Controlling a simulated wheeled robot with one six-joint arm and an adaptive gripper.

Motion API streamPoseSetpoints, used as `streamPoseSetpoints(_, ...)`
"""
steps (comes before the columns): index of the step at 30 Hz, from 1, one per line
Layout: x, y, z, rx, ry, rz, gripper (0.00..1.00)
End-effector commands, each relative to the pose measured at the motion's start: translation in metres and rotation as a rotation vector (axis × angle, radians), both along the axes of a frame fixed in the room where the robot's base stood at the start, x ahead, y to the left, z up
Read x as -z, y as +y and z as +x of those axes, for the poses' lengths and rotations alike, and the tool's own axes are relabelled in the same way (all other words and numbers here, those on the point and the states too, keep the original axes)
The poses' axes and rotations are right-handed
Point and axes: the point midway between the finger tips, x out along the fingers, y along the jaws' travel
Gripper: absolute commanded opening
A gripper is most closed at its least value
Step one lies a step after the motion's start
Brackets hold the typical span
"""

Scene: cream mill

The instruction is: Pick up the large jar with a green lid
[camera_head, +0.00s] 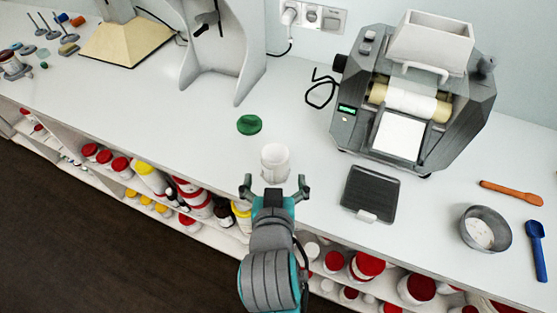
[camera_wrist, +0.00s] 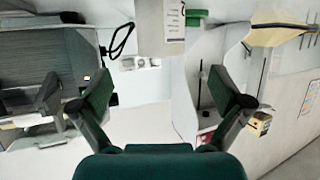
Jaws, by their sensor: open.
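A white jar (camera_head: 275,160) stands upright on the counter in the head view, with no lid on it. A green lid (camera_head: 249,124) lies on the counter behind it and to its left. The jar, with a printed label, also shows at the top of the wrist view (camera_wrist: 162,28), with the green lid (camera_wrist: 196,14) beside it. My gripper (camera_head: 276,182) is open and empty, just on the near side of the jar. Its two fingers spread wide in the wrist view (camera_wrist: 162,88), and the jar appears beyond them, not clearly between them.
A grey roller mill (camera_head: 440,135) stands to the right, with a dark flat tray (camera_head: 369,194) before it. A white stand (camera_head: 232,70) is behind. Shelves below hold several jars.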

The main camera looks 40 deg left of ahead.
Motion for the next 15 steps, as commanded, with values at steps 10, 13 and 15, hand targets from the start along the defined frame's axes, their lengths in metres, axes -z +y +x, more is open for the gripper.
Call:
streamPoseSetpoints(10, 0.015, 0.022, 0.031, 0.000, -0.002, 0.001, 1.00)
streamPoseSetpoints(13, 0.018, 0.025, 0.035, 0.001, -0.001, 0.000, 1.00)
streamPoseSetpoints(15, 0.022, 0.029, 0.040, 0.001, 0.000, 0.000, 1.00)
